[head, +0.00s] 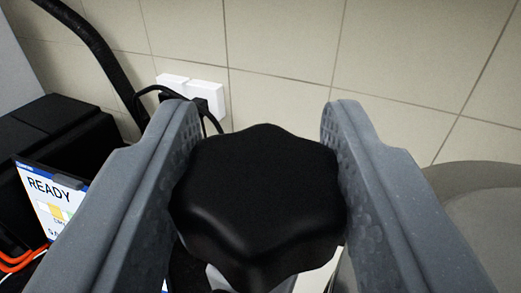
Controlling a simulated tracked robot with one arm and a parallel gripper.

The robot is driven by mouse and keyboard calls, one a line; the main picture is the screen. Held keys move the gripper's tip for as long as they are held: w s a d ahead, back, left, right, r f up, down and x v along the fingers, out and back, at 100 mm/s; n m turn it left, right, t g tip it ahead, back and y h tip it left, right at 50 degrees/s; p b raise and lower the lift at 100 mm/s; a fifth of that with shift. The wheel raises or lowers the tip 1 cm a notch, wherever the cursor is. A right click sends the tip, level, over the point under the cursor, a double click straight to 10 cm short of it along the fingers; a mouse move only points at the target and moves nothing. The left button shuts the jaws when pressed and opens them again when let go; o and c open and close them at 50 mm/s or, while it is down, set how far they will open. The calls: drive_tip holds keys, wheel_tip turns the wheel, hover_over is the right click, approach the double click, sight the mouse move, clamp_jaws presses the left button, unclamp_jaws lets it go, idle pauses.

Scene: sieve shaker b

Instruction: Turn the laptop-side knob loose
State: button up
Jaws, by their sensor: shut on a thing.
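A black lobed knob (258,195) fills the middle of the head view, seen from above and close up. My gripper (258,145) has its two grey fingers on either side of the knob and is shut on it. The fingertips reach a little past the knob's far edge. A light grey part shows just below the knob, mostly hidden by it. A screen reading "READY" (47,193) shows at the left, partly covered by the left finger; I cannot tell if it belongs to the laptop.
A black boxy object (50,125) stands behind the screen at the left. A black tube (95,45) runs down past a white wall socket (207,93) with a plugged cable. Orange cables (15,262) lie at the lower left. A grey-beige rounded object (485,200) is at the right. Beige tiles form the background.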

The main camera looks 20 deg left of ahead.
drive_tip(key=shift+n+g+y+b, duration=0.3)
drive_tip(key=shift+n+y+b, duration=0.15)
drive_tip(key=shift+y, duration=0.25)
idle(0.3)
drive_tip(key=o, duration=1)
drive_tip(key=shift+w+f, duration=0.1)
drive_tip(key=shift+w, duration=0.05)
drive_tip(key=p+v, duration=0.1)
drive_tip(key=v, duration=1.3)
drive_tip(key=shift+a, duration=0.1)
